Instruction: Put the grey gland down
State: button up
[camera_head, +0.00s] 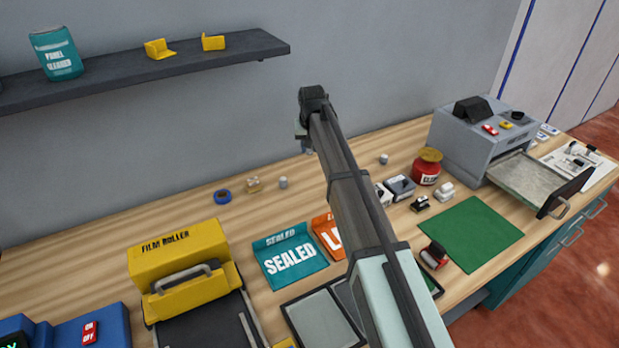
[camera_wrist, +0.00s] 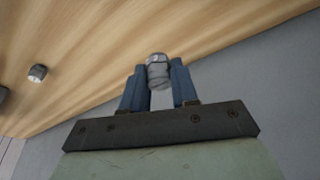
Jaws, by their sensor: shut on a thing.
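My gripper (camera_wrist: 158,76) is shut on the grey gland (camera_wrist: 157,71), which sits between its two blue fingers in the wrist view. In the head view my gripper (camera_head: 304,138) hangs near the back edge of the wooden worktop (camera_head: 330,172), and the held gland is too small there to make out clearly. The gland appears to be in the air above the worktop. Small grey pieces stand on the worktop, one at centre left (camera_head: 283,182) and one to the right (camera_head: 384,158). A similar small piece (camera_wrist: 37,72) shows at the left in the wrist view.
A blue ring (camera_head: 222,196) and a small tan piece (camera_head: 254,184) lie left of my gripper. A red jar (camera_head: 427,168) and a grey machine (camera_head: 470,135) stand right. A shelf (camera_head: 200,58) hangs on the wall.

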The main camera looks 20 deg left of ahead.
aim_at(309, 176)
jog(key=shift+f, duration=4.95)
jog(key=shift+f, duration=0.1)
jog(key=o, duration=1)
jog(key=v, duration=1.2)
